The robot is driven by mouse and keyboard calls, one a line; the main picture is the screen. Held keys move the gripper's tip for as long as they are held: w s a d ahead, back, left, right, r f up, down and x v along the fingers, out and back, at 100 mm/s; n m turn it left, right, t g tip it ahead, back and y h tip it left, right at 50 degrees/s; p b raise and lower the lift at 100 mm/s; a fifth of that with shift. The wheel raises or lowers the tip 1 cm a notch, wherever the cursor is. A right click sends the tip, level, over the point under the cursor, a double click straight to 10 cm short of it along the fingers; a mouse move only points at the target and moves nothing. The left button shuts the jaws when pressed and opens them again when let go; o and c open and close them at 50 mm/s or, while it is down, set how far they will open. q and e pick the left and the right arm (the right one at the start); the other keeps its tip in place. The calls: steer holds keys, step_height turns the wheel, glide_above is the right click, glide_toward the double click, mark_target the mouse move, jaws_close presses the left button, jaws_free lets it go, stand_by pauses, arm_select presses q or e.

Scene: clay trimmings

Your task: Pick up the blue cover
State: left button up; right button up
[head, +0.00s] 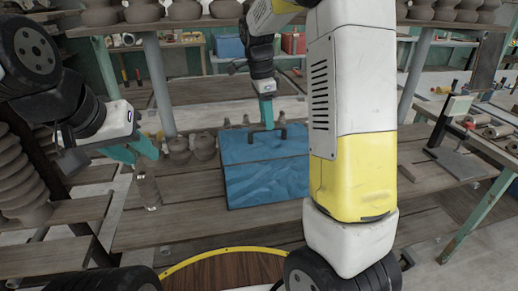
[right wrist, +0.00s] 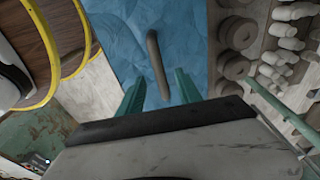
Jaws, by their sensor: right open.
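The blue cover (head: 262,170) is a broad blue piece with a crumpled-looking surface, on the wooden slatted table in the head view. A dark bar handle (head: 281,134) stands on its top. My right gripper (head: 267,126) is above the cover at the handle. In the right wrist view, its two teal fingers are open (right wrist: 159,88), with the handle (right wrist: 156,60) running between and beyond them over the blue surface (right wrist: 118,30). Whether they touch it I cannot tell. My left gripper (head: 140,150) is at the left, away from the cover; its fingertips are unclear.
Clay pots (head: 204,147) stand just left of the cover. Stacked pottery (head: 22,175) is at the far left. A shelf of pots (head: 184,10) runs above the table. My right arm hides the area right of the cover. The table front (head: 200,230) is clear.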

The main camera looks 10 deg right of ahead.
steer(key=f, duration=0.4)
steer(key=shift+d+f, duration=0.2)
steer(key=shift+d, duration=0.05)
steer(key=shift+c, duration=0.4)
jaws_close()
stand_by(0.8)
